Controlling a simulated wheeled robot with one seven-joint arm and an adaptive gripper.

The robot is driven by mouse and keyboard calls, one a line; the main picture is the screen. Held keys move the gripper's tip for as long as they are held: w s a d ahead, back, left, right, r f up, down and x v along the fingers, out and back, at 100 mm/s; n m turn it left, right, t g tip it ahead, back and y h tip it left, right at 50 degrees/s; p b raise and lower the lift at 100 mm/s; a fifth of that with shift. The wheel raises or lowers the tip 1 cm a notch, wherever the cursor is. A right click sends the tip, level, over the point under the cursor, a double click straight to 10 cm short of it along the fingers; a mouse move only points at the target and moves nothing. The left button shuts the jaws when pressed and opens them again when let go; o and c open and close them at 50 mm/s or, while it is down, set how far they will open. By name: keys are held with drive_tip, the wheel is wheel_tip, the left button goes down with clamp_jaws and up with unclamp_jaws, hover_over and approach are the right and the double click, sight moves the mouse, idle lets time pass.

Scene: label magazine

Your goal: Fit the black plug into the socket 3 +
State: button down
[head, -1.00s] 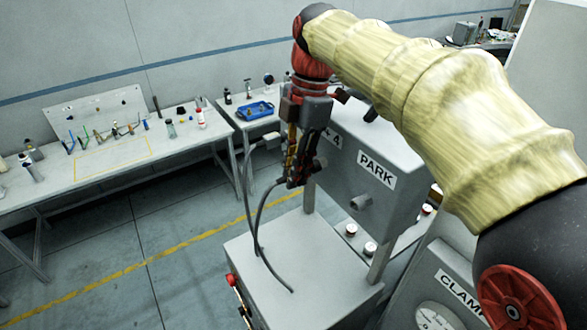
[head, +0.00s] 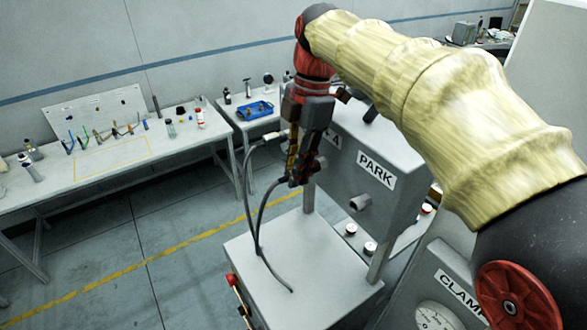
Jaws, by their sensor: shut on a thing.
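My gripper (head: 298,172) hangs fingers down at the left end of the grey box panel. It is shut on the black plug (head: 296,182), which is small, dark and mostly hidden by the fingers. A black cable (head: 262,208) runs from the plug down to the grey cabinet top. The panel (head: 347,158) carries a PARK label (head: 376,170) with a round grey socket (head: 359,202) below it. A second label (head: 332,137) is partly covered by my gripper. No "3 +" marking is readable, and I cannot tell whether the plug touches a socket.
A second cable ends in a pale connector (head: 272,137) just left of my gripper. The grey cabinet (head: 270,255) stands below. Behind are a workbench (head: 110,165) with small tools and a blue tray (head: 255,109). A CLAMP-labelled unit (head: 460,288) is at lower right.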

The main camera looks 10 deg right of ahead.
drive_tip(key=shift+w+d, duration=0.35)
drive_tip(key=shift+d, duration=0.55)
drive_tip(key=c, duration=1.6)
unclamp_jaws()
drive_tip(key=shift+d, duration=0.1)
drive_tip(key=r, duration=0.4)
drive_tip(key=d+r, duration=0.1)
drive_tip(key=r, duration=0.3)
drive_tip(key=w+d+r, duration=0.1)
drive_tip(key=r, duration=0.2)
drive_tip(key=shift+r, duration=0.4)
drive_tip(key=shift+f, duration=0.1)
